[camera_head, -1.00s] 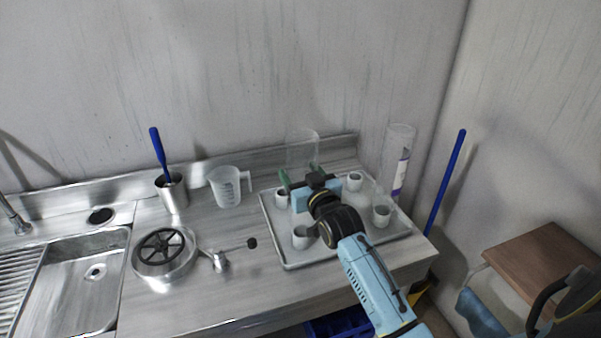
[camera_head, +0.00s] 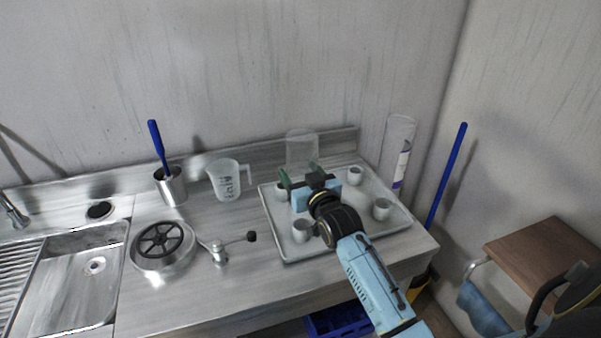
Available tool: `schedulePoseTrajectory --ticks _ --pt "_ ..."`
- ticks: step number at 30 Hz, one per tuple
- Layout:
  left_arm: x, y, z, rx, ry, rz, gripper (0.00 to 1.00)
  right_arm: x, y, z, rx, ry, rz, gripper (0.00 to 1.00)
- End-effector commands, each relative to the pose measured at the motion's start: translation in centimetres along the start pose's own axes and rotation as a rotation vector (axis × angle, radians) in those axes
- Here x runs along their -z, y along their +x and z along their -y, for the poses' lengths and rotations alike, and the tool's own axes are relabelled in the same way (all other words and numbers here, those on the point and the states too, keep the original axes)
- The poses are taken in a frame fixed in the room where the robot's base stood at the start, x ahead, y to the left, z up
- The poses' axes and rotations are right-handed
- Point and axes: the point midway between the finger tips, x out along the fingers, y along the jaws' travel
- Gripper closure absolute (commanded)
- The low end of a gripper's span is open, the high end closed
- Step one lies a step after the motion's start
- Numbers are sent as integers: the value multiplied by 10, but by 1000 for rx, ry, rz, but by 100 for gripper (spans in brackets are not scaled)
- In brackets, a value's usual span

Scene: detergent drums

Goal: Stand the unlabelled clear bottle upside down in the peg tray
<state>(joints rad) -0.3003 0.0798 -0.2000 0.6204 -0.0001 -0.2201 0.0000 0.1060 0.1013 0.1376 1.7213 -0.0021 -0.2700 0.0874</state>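The unlabelled clear bottle (camera_head: 301,146) is see-through and looks upright in line, its rounded end up, over the back part of the peg tray (camera_head: 287,262). My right gripper (camera_head: 299,178) has its green fingers on either side of the bottle's lower part and appears shut on it. The bottle's lower end is hidden by the gripper, so I cannot tell whether it touches the tray. Several pale cup-like holders show in the tray, one of them at front left (camera_head: 302,231). My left gripper is not in view.
A tall clear bottle with a purple-and-white label (camera_head: 402,165) stands at the back right. A measuring jug (camera_head: 225,182), a metal cup with a blue-handled tool (camera_head: 171,188) and a black handwheel (camera_head: 161,240) stand left of the tray. The sink (camera_head: 75,285) is far left.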

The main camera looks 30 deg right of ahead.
Motion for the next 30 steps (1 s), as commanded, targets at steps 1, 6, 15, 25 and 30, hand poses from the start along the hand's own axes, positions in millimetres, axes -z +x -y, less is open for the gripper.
schedulePoseTrajectory --ticks 1,6,15,25,30 --pt "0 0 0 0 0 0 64 0 0 0 0 0 1 57" --pt "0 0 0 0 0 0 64 0 0 0 0 0 1 26" --pt "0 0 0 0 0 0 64 0 0 0 0 0 2 9" --pt "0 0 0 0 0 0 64 -2 -23 0 0 0 4 9" --pt "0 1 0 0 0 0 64 -1 -59 0 -1 1 4 9"
